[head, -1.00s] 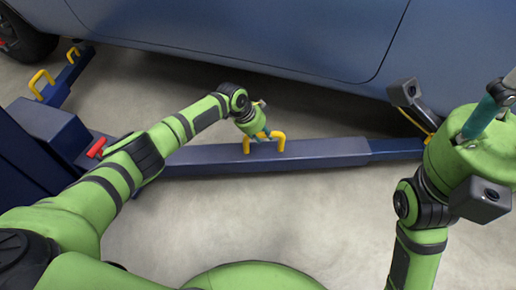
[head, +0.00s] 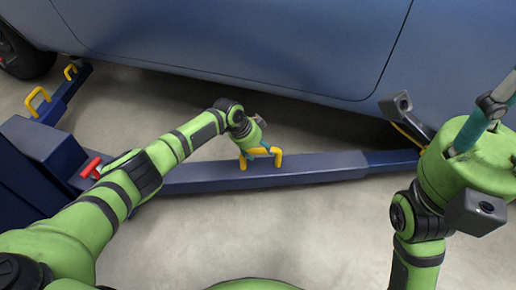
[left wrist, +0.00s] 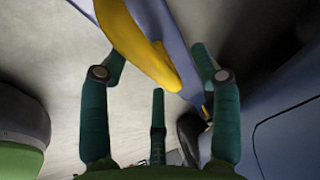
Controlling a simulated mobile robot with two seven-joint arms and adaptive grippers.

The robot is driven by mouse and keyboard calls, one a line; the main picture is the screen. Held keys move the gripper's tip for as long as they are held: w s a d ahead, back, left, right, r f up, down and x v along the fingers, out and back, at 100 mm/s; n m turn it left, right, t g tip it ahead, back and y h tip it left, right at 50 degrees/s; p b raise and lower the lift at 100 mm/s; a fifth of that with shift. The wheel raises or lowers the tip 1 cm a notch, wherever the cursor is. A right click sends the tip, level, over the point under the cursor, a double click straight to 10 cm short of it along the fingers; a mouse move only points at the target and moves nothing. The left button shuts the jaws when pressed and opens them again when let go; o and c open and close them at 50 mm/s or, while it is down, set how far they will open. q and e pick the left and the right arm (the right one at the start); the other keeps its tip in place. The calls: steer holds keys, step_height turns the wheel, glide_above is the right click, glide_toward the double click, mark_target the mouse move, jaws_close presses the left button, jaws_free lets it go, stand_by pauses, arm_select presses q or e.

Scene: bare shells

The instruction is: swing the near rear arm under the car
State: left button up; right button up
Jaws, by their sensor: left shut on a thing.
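The near rear arm (head: 310,173) is a long dark blue beam lying low along the near side of the blue car (head: 270,50). Its right end is partly hidden behind my right arm. A yellow U-shaped handle (head: 278,158) stands on the beam. My left gripper (head: 262,151) is shut on this handle. In the left wrist view the yellow handle (left wrist: 138,42) lies between the teal fingers, with the blue beam beyond. My right gripper (head: 492,108) is at the right edge, raised, away from the beam; its fingertips are cut off.
A blue post base (head: 42,150) stands at the left, with a red lever (head: 90,168) beside the beam's inner end. Another blue arm (head: 62,98) with yellow handles points toward the wheel (head: 22,58). The near concrete floor (head: 240,230) is clear.

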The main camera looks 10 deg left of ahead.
arm_select(q)
steer(key=shift+w+r, duration=0.2)
steer(key=shift+r, duration=0.25)
steer(key=v, duration=1.1)
steer(key=shift+s+a, duration=0.15)
steer(key=shift+s, duration=0.2)
